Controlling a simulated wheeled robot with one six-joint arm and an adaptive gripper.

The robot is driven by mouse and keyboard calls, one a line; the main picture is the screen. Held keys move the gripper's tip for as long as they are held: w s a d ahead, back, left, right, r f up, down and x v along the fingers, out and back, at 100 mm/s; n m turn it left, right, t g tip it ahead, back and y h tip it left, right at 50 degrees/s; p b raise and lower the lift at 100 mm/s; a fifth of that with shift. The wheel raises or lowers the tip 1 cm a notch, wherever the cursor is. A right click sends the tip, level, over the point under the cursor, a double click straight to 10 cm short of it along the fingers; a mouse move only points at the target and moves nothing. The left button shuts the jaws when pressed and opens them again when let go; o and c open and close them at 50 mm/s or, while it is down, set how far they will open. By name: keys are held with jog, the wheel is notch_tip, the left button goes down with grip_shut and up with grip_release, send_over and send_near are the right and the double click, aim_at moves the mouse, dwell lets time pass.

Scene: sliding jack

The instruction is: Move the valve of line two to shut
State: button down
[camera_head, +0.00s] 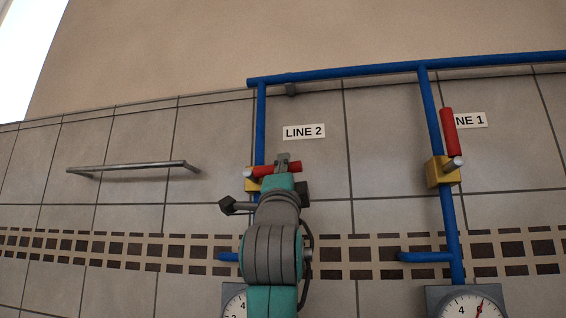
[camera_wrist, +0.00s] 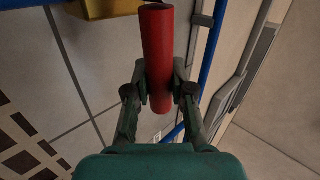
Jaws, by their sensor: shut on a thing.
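The line two valve has a yellow body (camera_head: 252,184) on a blue upright pipe (camera_head: 260,125), below the LINE 2 label (camera_head: 304,132). Its red handle (camera_head: 263,171) lies nearly level, crosswise to the pipe, pointing right. My gripper (camera_head: 284,161) is shut on the handle, away from the valve body. In the wrist view the red handle (camera_wrist: 158,45) stands between the two fingers of my gripper (camera_wrist: 160,88), and part of the yellow body (camera_wrist: 105,8) shows at the top. My arm hides part of the valve and the pipe below it.
The line one valve (camera_head: 440,172) stands to the right, its red handle (camera_head: 450,132) nearly upright along the pipe. A metal rail (camera_head: 130,167) is on the wall at left. Gauges sit below; line one's gauge (camera_head: 470,306) is clearer, line two's (camera_head: 233,306) partly hidden.

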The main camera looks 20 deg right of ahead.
jog(key=shift+f+m+g+h, duration=0.2)
jog(key=shift+m+g+h, duration=0.2)
jog(key=shift+m, duration=0.3)
jog(key=shift+f+m+g+h, duration=0.2)
jog(key=shift+m+g+h, duration=0.1)
jog(key=shift+m+h, duration=0.3)
jog(key=shift+f, duration=0.1)
jog(key=c, duration=1)
grip_release()
jog(key=v, duration=1.2)
